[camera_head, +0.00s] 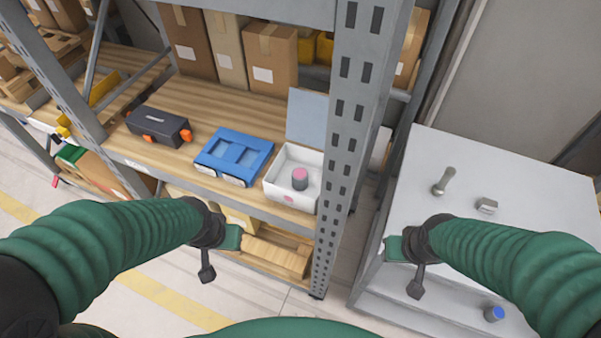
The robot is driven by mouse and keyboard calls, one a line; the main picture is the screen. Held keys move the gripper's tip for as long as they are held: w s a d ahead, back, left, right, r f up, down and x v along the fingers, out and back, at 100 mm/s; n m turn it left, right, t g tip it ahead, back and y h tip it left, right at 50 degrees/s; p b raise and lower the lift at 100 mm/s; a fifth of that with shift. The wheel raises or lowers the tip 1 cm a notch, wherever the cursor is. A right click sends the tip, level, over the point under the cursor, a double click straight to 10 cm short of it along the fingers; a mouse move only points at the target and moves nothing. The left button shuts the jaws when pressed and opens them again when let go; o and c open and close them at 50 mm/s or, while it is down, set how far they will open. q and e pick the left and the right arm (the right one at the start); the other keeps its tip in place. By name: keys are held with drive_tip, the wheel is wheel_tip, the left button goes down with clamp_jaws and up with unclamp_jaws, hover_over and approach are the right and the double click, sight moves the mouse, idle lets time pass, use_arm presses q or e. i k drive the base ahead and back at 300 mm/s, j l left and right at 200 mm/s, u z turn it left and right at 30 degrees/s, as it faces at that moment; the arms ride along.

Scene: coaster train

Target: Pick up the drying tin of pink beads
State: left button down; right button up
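A small grey tin with a pink top (300,178) stands upright inside an open white box (281,192) on the wooden shelf. The box's pale lid is raised at the back, and a pink round mark is on its front wall. I cannot make out single beads. My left gripper (220,256) hangs in front of the shelf, left of and nearer than the white box. My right gripper (404,264) is over the left edge of the grey table. Both are apart from the tin, and nothing shows in them. Their finger openings are not clear.
A blue case (234,155) and a dark toolbox with orange latches (159,127) stand left of the white box. A grey perforated post (350,130) rises right of it.

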sight(299, 175)
drive_tip(key=j, duration=0.8)
drive_tip(key=i+j+z, duration=0.1)
drive_tip(key=j, duration=0.7)
drive_tip(key=i+j, duration=0.1)
drive_tip(key=i, duration=0.2)
drive_tip(key=i+j, duration=0.15)
drive_tip(key=i+z, duration=0.05)
drive_tip(key=i, duration=0.05)
